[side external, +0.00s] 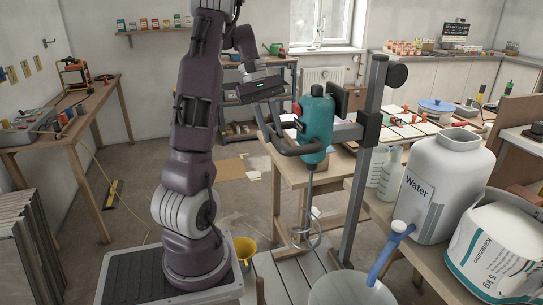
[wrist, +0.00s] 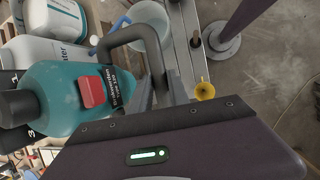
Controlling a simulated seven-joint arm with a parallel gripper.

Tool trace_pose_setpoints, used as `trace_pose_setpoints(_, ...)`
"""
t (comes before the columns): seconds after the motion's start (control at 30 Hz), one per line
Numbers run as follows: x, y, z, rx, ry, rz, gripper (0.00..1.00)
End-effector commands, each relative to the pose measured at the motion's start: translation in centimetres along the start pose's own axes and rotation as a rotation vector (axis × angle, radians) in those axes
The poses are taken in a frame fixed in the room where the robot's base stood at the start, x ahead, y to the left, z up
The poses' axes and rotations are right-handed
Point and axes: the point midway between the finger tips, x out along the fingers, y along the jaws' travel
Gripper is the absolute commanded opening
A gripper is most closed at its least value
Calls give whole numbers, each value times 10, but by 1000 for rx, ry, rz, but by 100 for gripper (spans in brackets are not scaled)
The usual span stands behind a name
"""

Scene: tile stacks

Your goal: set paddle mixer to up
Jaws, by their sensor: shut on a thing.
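The paddle mixer (side external: 316,128) has a teal body and a dark bent handle (side external: 297,149). It is held upright on a grey stand post (side external: 364,170). Its shaft hangs down to a wire paddle (side external: 305,237), which shows above and behind the rim of a white bucket (side external: 385,294). My gripper (side external: 271,118) is at the left end of the handle and shut on it. In the wrist view the mixer body (wrist: 50,82) with its red switch (wrist: 92,92) lies left of my fingers (wrist: 163,92). The handle (wrist: 135,34) runs down between them, its gripped part largely hidden.
A white water container (side external: 440,190) with a blue tap hose and a white sack (side external: 497,250) stand on the right bench. A yellow funnel (side external: 244,250) is near my base; it also shows in the wrist view (wrist: 205,90). A wooden table (side external: 285,175) stands behind the mixer.

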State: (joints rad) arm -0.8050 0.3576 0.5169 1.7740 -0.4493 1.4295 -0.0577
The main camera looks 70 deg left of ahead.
Motion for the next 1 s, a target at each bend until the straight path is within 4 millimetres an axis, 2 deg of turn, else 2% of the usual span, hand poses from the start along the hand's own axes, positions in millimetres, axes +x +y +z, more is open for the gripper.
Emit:
trace_pose_setpoints(0.1,-20,4,7,1,4,2,0)
trace_pose_setpoints(0.3,-38,8,15,0,3,1,0)
trace_pose_setpoints(0.77,-43,10,17,1,2,5,0)
trace_pose_setpoints(0.8,-43,10,17,1,2,6,30)
trace_pose_setpoints(0.87,-43,10,17,1,2,5,41)
trace_pose_setpoints(1.0,-42,10,17,1,1,3,43)
